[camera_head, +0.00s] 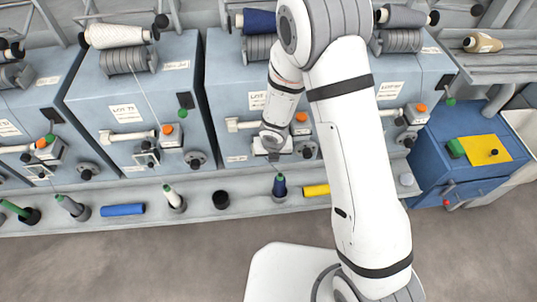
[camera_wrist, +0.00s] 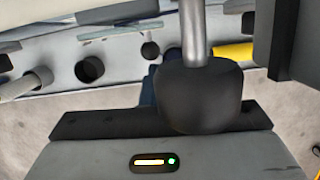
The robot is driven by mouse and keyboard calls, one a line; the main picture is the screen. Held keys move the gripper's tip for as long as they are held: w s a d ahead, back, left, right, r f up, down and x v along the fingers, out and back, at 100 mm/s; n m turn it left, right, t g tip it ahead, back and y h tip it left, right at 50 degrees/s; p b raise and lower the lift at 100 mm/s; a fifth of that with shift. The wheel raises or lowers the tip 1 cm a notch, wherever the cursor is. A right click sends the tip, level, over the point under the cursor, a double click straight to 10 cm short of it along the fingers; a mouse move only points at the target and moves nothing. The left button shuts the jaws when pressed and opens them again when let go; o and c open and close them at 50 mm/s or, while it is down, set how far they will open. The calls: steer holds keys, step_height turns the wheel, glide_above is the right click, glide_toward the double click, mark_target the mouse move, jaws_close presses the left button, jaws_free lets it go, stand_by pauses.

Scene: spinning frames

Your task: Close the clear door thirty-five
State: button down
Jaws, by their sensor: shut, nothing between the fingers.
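My gripper (camera_head: 272,150) is at the front of the middle grey spinning unit (camera_head: 225,95), beside its white arm and orange knob (camera_head: 301,117). In the wrist view its dark body fills the lower part, and its fingers are hard to make out. It is shut and holds nothing. A lot label (camera_head: 258,100) is on this unit, partly beside my arm. I cannot read the number thirty-five on any label. A clear door cannot be made out in either view. My arm hides the right part of the middle unit.
Grey units stand to the left (camera_head: 135,85) and right (camera_head: 415,70). Along the front ledge are a blue tube (camera_head: 122,210), a black cup (camera_head: 221,199), a blue-green bobbin (camera_head: 279,186) and a yellow tube (camera_head: 315,190). A blue cabinet (camera_head: 435,150) stands at right. The floor in front is clear.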

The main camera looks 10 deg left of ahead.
steer(key=shift+s+a, duration=0.15)
steer(key=shift+a, duration=0.05)
steer(key=s+d+r+p, duration=0.2)
steer(key=s+r+p, duration=0.3)
steer(key=r, duration=0.5)
steer(key=shift+s+r, duration=0.3)
steer(key=shift+s, duration=0.4)
